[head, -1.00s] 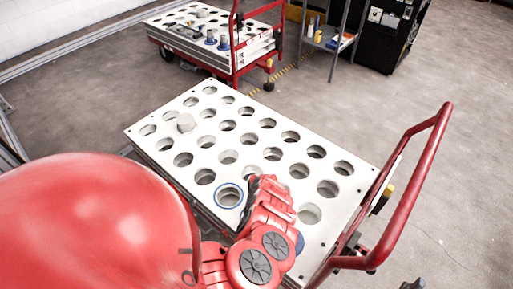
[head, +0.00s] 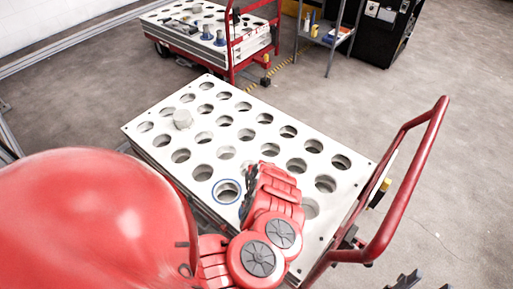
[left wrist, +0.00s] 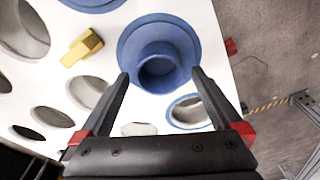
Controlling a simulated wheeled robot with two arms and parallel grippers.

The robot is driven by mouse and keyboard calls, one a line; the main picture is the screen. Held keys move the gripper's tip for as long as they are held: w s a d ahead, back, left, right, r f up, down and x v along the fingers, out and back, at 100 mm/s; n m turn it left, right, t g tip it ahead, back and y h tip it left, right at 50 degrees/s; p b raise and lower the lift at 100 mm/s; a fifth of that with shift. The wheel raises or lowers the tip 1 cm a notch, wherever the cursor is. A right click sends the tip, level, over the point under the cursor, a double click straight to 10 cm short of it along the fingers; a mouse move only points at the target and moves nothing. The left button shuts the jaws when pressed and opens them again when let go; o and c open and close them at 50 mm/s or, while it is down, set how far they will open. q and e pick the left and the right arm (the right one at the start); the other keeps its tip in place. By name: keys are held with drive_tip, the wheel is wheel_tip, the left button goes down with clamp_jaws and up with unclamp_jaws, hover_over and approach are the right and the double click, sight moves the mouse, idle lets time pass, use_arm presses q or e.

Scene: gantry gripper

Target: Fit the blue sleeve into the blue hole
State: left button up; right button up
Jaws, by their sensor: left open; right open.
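The blue sleeve (left wrist: 160,72) shows in the left wrist view, a round tube above a wide blue flange or ring on the white plate. Whether it sits in a hole cannot be told. My left gripper (left wrist: 160,76) is open, with one finger on each side of the sleeve's tube. The blue-ringed hole (left wrist: 188,111) is beside the sleeve, empty; it also shows in the head view (head: 227,191). My left arm hides the sleeve and left fingertips in the head view. My right gripper (head: 417,281) is partly in view, open and empty, at the lower right.
The white plate (head: 240,92) has rows of holes. A yellow piece (left wrist: 82,47) lies between holes. A red handle (head: 405,205) rises at the plate's right end. A second cart (head: 210,30) stands behind.

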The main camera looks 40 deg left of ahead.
use_arm(q)
wheel_tip(320, 180, up, 14)
drive_tip(key=d+p, duration=0.1)
drive_tip(key=p, duration=0.7)
drive_tip(key=shift+s+d, duration=0.25)
drive_tip(key=shift+s, duration=0.15)
drive_tip(key=shift+f, duration=0.1)
